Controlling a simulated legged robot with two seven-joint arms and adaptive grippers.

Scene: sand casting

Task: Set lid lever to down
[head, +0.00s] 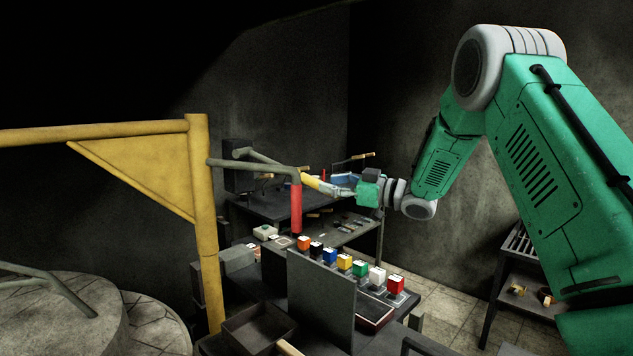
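Two grey lever bars reach out to the right of a yellow post. One ends in a red handle (296,207) that hangs straight down. The other slopes down to the right and ends in a yellow handle (314,182). No label shows which of them is the lid lever. My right gripper (341,190) is at the far right end of the yellow handle, its fingers pointing left at it. The fingers overlap the handle's end in the picture, but they are too small to tell whether they grip it. My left gripper is not in view.
The yellow post (205,230) and its beam stand at left beside a round stone furnace (70,315). Below the levers, a bench holds a row of several coloured buttons and a dark upright panel (320,300). A dark table (280,205) stands behind. A metal rack is at right.

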